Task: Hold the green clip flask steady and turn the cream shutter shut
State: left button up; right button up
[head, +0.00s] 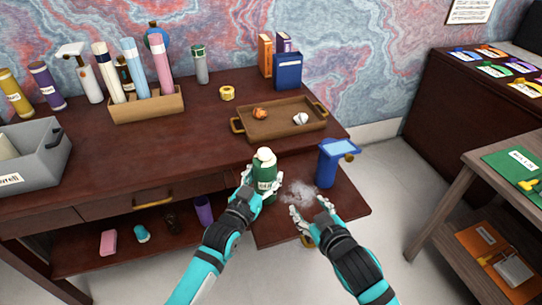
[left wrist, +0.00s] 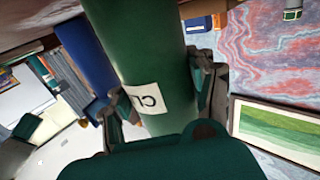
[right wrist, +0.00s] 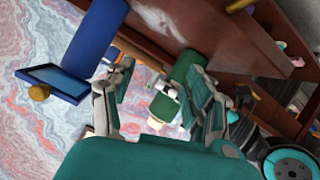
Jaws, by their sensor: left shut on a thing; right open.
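The green clip flask (head: 265,178) stands upright at the desk's front, with a cream shutter (head: 265,154) on top and a white label on its side. My left gripper (head: 256,190) is shut around the flask's body. In the left wrist view the green body (left wrist: 145,50) fills the space between the fingers. My right gripper (head: 308,212) is open and empty, to the right of the flask and apart from it.
A blue container with a tilted light-blue panel (head: 328,165) stands just right of the flask on the pull-out board (head: 350,208). A pale smudge (head: 298,192) lies between them. A wooden tray (head: 270,128) with two small items sits behind. The desk's middle left is clear.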

jog(key=w+a+r+n+y, duration=0.1)
jog(key=a+r+y, duration=0.1)
jog(key=w+a+r+n+y, duration=0.1)
jog(key=a+r+n+y, duration=0.1)
jog(key=w+a+r+n+y, duration=0.1)
jog(key=w+a+r+y, duration=0.1)
jog(key=y, duration=0.1)
jog(key=shift+w+a+r, duration=0.1)
jog(key=shift+r, duration=0.1)
jog(key=g+y, duration=0.2)
jog(key=y, duration=0.3)
send_near(270, 154)
jog(key=shift+n, duration=0.3)
jog(key=x, duration=1.1)
jog(key=shift+w+a+f, duration=0.1)
jog(key=shift+w+a, duration=0.1)
jog(key=shift+a, duration=0.05)
grip_shut()
